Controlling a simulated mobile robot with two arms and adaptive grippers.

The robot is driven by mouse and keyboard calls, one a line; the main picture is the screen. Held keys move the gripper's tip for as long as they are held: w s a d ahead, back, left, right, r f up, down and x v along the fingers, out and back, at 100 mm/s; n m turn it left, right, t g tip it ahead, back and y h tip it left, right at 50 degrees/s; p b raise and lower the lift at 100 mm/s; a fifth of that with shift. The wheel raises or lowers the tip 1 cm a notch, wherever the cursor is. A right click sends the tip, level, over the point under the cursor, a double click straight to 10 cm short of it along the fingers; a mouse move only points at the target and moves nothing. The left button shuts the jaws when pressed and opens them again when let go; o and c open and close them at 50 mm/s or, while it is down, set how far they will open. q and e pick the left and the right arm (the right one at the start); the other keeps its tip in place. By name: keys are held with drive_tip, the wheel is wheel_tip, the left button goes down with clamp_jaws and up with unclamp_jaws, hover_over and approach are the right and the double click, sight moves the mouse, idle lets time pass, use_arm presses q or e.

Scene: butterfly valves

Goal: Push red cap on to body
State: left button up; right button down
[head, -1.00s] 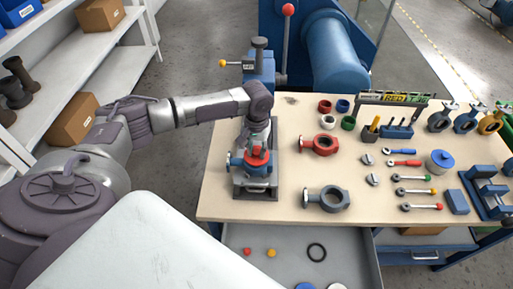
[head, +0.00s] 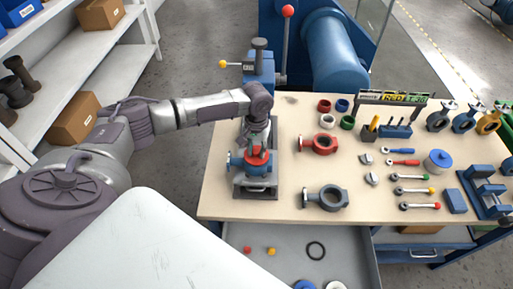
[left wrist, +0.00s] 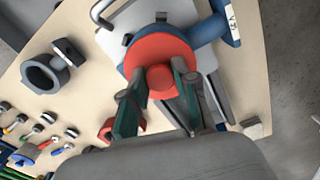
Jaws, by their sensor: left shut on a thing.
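The red cap (head: 258,156) sits at the top of the blue valve body (head: 250,168), which stands on a grey fixture plate (head: 256,194) at the table's left. My left gripper (head: 257,146) comes down over the cap from behind. In the left wrist view the gripper (left wrist: 160,88) has its two green-lined fingers on either side of the knob of the red cap (left wrist: 153,54), shut on it. The blue body (left wrist: 205,30) shows beneath the cap's rim. I cannot tell if there is a gap between cap and body. My right gripper is not in view.
A grey ring-shaped valve body (head: 333,198) and a red one (head: 324,143) lie to the right of the fixture. An open drawer (head: 345,250) sits below the table's front edge.

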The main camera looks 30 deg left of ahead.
use_arm(q)
drive_tip(key=shift+f, duration=0.4)
idle(0.7)
drive_tip(key=shift+s+f, duration=0.15)
drive_tip(key=shift+f, duration=0.45)
idle(0.6)
drive_tip(key=shift+r+p, duration=0.1)
drive_tip(key=shift+p, duration=0.3)
idle(0.7)
drive_tip(key=o, duration=1.1)
drive_tip(key=shift+r, duration=0.1)
